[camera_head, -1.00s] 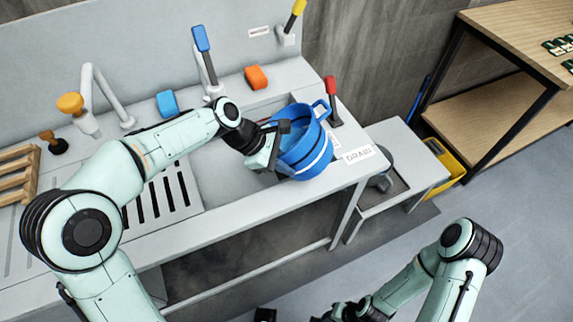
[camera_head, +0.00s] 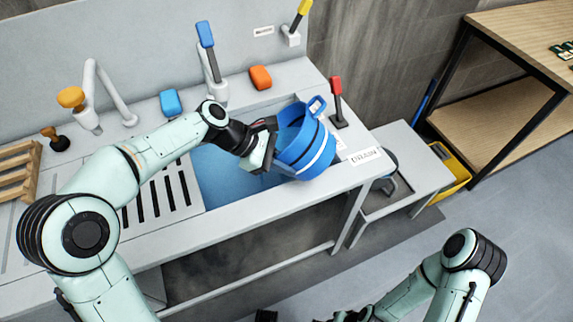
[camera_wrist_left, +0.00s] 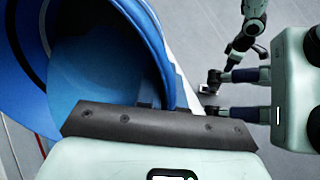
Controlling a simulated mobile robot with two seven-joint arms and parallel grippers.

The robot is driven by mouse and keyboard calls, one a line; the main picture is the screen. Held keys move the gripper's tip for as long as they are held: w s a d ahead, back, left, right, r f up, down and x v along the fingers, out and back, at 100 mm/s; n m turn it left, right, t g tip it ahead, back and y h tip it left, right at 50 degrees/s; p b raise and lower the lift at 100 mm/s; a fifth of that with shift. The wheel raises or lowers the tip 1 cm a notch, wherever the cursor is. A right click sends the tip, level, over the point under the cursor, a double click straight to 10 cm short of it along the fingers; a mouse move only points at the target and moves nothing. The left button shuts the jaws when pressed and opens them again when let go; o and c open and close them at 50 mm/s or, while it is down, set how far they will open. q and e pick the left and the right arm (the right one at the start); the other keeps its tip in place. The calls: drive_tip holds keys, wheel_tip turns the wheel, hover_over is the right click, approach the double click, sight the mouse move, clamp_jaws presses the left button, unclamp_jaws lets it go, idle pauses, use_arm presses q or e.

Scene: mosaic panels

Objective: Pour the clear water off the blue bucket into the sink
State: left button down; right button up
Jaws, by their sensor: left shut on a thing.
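The blue bucket (camera_head: 312,155) has a white band and is tilted over the right part of the sink, its mouth turned to the left. My left gripper (camera_head: 268,150) is shut on the bucket's rim. In the left wrist view the gripper (camera_wrist_left: 150,124) lies across the rim of the bucket (camera_wrist_left: 30,85), and the inside is dark blue. The sink basin (camera_head: 225,185) shows a blue, water-like layer on its floor. My right gripper (camera_head: 355,314) is low at the bottom edge, far from the bucket, and its fingers are not clear.
A red-handled lever (camera_head: 336,100) stands just behind the bucket, and a labelled plate (camera_head: 366,156) lies to its right. A blue-topped tap (camera_head: 208,60) rises behind the basin. A slotted drainboard (camera_head: 160,200) is left of it. A yellow bin (camera_head: 455,172) stands at the right.

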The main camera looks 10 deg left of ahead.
use_arm(q)
drive_tip(key=shift+a+f+h+b, duration=0.15)
drive_tip(key=shift+a+h+b, duration=0.1)
drive_tip(key=shift+h+b, duration=0.65)
drive_tip(key=shift+a+h+b, duration=0.3)
drive_tip(key=shift+h+b, duration=0.2)
drive_tip(key=shift+h, duration=0.3)
drive_tip(key=shift+a, duration=0.15)
idle(2.7)
